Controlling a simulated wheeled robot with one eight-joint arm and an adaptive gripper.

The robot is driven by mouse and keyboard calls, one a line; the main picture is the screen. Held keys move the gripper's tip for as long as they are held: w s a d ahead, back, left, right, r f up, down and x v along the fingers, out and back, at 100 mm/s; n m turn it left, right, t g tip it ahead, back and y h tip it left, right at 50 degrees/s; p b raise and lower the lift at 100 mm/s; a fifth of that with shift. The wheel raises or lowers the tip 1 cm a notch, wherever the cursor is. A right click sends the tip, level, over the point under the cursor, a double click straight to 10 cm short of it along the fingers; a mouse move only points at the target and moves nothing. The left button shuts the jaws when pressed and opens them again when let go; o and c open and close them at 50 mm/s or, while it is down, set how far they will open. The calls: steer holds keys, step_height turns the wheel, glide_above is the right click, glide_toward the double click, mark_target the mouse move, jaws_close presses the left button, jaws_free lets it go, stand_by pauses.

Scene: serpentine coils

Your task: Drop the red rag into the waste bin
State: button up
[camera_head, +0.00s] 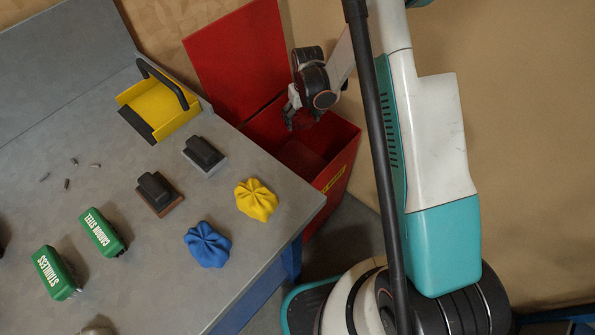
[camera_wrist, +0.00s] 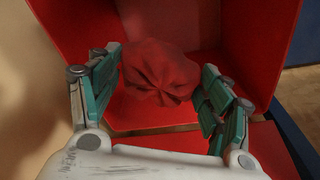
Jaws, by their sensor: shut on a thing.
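The red rag (camera_wrist: 158,72) shows in the wrist view as a crumpled bundle between the two fingers of my gripper (camera_wrist: 160,85), which is shut on it. The red waste bin (camera_head: 338,180) stands on the floor beyond the right end of the workbench, its lid (camera_head: 232,60) raised. In the head view my gripper (camera_head: 303,118) is over the bin's opening, and the rag can barely be told from the red bin there. In the wrist view the red bin walls (camera_wrist: 262,40) surround the rag. The bin's bottom is largely hidden.
The grey workbench (camera_head: 130,270) lies left of the bin. On it are a yellow rag (camera_head: 256,200), a blue rag (camera_head: 208,245), two dark-handled brushes or blocks (camera_head: 204,153), (camera_head: 157,192), green boxes (camera_head: 102,233), (camera_head: 56,273) and a yellow dustpan-like tray (camera_head: 160,105).

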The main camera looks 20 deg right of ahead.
steer(key=shift+f, duration=0.25)
steer(key=o, duration=1.2)
steer(key=r, duration=0.4)
steer(key=s+r, duration=0.1)
steer(key=r, duration=0.7)
steer(key=shift+s+d, duration=0.1)
steer(key=shift+s, duration=0.15)
